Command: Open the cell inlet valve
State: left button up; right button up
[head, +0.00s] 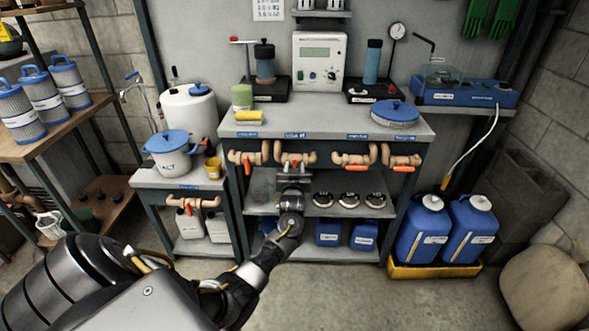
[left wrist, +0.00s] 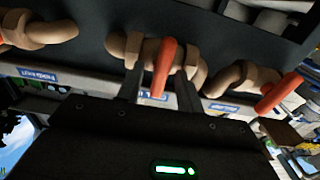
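Several copper pipe valves with orange lever handles run along the front of the workbench under its top. The second valve from the left (head: 294,158) is right ahead of my left gripper (head: 293,174). In the left wrist view its orange handle (left wrist: 163,66) stands between the two fingers of my left gripper (left wrist: 160,80). The fingers are apart, with a gap on each side of the handle. Blue labels mark the valves, but I cannot read which one is the cell inlet. My right gripper is not in view.
A neighbouring handle (left wrist: 279,93) is close by on the right in the wrist view. The low table (head: 160,181) at left bears a blue-lidded pot (head: 167,160) and has another valve (head: 194,202). Blue jugs (head: 425,228) stand at right. The floor ahead is clear.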

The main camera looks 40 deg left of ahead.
pick_arm(q)
grip_shut()
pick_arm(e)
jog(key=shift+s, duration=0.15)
pick_arm(q)
jog(key=shift+n, duration=0.3)
jog(key=shift+s+a+f+n+b, duration=0.15)
jog(key=shift+n+b, duration=0.3)
jog(key=shift+n, duration=2.5)
jog(key=shift+f+n+b, duration=0.1)
jog(key=shift+n+b, duration=0.4)
jog(key=shift+n, duration=2.4)
jog(key=shift+s+a+f+n+b, duration=0.15)
jog(key=shift+n+b, duration=0.3)
jog(key=shift+n, duration=2.5)
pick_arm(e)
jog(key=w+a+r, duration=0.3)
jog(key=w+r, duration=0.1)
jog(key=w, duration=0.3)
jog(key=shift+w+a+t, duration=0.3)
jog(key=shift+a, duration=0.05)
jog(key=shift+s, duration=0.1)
